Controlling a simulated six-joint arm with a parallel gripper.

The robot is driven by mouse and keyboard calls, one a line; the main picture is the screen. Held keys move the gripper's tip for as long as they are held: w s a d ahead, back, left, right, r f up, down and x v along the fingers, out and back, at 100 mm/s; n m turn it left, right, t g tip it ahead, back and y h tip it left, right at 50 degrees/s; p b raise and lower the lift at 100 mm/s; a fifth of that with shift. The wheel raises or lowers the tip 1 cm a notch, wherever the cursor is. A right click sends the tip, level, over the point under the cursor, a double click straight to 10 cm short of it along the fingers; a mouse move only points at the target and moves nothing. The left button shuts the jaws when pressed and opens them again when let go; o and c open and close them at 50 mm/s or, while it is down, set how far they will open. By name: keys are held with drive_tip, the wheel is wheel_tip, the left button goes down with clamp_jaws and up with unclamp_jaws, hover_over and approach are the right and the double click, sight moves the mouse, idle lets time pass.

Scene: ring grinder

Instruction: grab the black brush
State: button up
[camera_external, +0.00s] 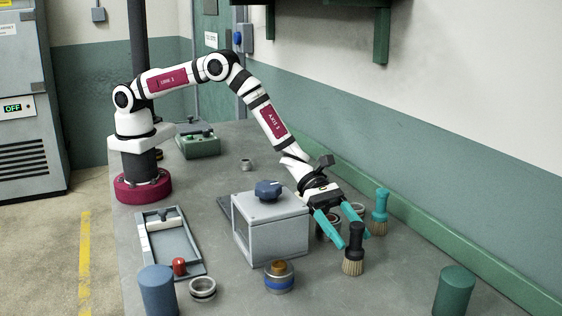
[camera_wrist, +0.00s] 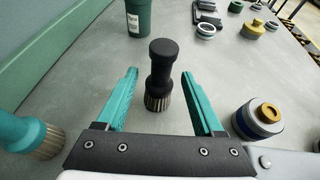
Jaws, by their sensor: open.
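The black brush (camera_external: 355,241) stands upright on its pale bristles on the grey table, in front of my gripper in the outside view. In the wrist view the black brush (camera_wrist: 161,70) stands in the middle, between the lines of my two teal fingers. My gripper (camera_external: 338,226) is open and empty. In the wrist view its fingertips (camera_wrist: 160,72) lie to the left and right of the brush, with a gap on each side. I cannot tell exactly how far the fingertips reach along it.
A teal brush (camera_external: 379,212) stands close behind, to the right. A grey box with a blue knob (camera_external: 268,190) is left of my gripper. A blue-banded ring stack (camera_external: 279,277) is at the front, and a green cylinder (camera_external: 454,291) at the front right. The table between them is clear.

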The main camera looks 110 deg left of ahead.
sight(360, 249)
drive_tip(key=x, duration=0.6)
clamp_jaws()
